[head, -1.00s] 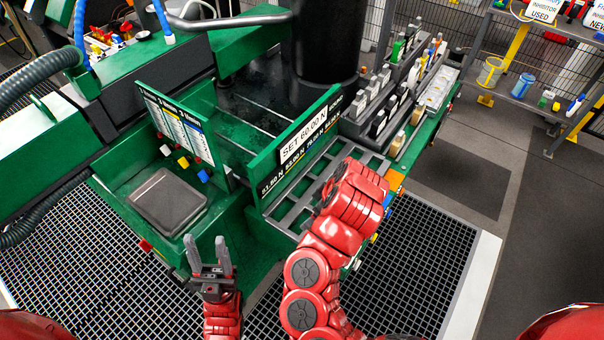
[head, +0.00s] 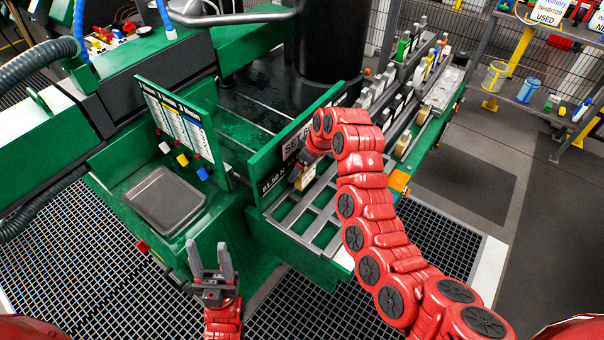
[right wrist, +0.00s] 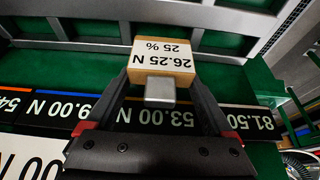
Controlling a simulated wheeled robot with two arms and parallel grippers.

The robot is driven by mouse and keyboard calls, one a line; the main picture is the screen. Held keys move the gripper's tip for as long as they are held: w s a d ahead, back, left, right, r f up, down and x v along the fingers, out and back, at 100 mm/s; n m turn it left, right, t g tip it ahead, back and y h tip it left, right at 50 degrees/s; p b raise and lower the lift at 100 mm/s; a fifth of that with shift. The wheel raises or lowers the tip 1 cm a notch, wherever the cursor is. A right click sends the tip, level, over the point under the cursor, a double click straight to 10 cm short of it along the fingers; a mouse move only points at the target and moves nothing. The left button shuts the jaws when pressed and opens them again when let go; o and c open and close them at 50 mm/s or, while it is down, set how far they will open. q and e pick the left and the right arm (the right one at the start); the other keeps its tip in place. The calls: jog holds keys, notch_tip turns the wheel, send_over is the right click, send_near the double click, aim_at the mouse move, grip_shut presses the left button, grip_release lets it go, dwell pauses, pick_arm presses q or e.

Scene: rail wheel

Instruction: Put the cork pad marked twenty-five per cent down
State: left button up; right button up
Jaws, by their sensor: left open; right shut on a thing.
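The cork pad (right wrist: 163,58) has a white top face reading "26.25 N 25 %", upside down in the right wrist view. My right gripper (right wrist: 160,85) is shut on it. In the head view the pad (head: 305,177) shows small at the left end of the slotted rack (head: 327,236), in front of the green sign panel. Whether it touches the rack I cannot tell. My right gripper is mostly hidden there behind my red arm. My left gripper (head: 212,262) is open and empty, low in front of the green machine.
The green panel (head: 262,172) carries a "SET" sign and a row of newton labels, close beside the pad. Empty slots lie in the rack. A grey square plate (head: 165,200) sits at left. Several small blocks and bottles stand on stepped shelves behind.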

aim_at(302, 174)
jog(key=shift+w+f, duration=0.2)
jog(key=shift+f+p, duration=0.35)
jog(key=shift+p, duration=0.2)
notch_tip(302, 174, down, 2)
jog(key=shift+f+p, duration=0.1)
jog(key=shift+p, duration=0.5)
jog(key=shift+f+b, duration=0.3)
jog(key=shift+f, duration=0.1)
jog(key=o, duration=1.1)
